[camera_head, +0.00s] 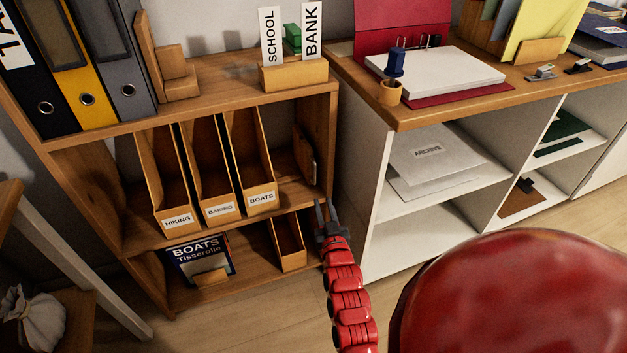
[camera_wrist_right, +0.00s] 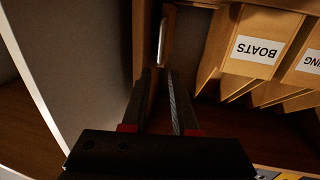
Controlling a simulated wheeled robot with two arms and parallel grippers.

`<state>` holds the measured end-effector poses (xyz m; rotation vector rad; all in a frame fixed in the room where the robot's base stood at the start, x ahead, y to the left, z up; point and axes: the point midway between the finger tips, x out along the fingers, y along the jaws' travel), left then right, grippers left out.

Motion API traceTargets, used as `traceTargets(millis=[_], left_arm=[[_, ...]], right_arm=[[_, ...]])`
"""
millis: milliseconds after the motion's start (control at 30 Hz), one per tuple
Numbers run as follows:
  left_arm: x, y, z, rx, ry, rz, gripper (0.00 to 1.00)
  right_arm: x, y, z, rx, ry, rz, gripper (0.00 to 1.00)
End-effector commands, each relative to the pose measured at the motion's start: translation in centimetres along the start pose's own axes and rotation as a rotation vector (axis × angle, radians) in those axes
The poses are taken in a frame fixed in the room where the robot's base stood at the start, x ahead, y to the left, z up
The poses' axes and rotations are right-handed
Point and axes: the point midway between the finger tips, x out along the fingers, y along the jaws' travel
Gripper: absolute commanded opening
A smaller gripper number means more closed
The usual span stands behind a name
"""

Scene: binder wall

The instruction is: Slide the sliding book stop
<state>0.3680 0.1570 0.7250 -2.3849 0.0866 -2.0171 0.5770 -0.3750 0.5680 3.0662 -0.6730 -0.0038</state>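A thin upright wooden plate, which looks like the sliding book stop (camera_head: 303,154), stands at the right end of the middle shelf, near the side panel. In the right wrist view, a plate with a pale rounded edge, seemingly this stop (camera_wrist_right: 166,38), lies ahead of the fingers. My right gripper (camera_head: 325,212) is at the front right edge of the shelf unit, below the stop in the picture. In the right wrist view my right gripper (camera_wrist_right: 160,108) has its two fingers apart, with nothing clearly held between them. My left gripper is not in view.
Several magazine files, including the BOATS file (camera_head: 262,198), stand left of the stop with a gap between. The shelf's side panel (camera_head: 322,140) and the white cabinet (camera_head: 372,190) are close on the right. A wooden bookend (camera_head: 175,70) stands by the binders on top.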

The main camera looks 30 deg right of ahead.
Motion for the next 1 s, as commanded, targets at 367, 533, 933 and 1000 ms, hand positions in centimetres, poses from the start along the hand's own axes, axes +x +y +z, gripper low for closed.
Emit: traceTargets(millis=[367,533,933,1000], left_arm=[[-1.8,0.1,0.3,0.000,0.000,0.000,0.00],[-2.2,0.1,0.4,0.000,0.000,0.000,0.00],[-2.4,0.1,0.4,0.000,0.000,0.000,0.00],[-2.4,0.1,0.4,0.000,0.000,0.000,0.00]], right_arm=[[8.0,0.0,0.1,-0.001,0.003,0.001,0.27],[10.4,0.0,0.1,0.000,0.002,0.000,0.27],[11.8,0.0,-0.1,0.000,0.002,0.000,0.27],[11.8,0.0,-0.1,0.000,0.002,0.000,0.27]])
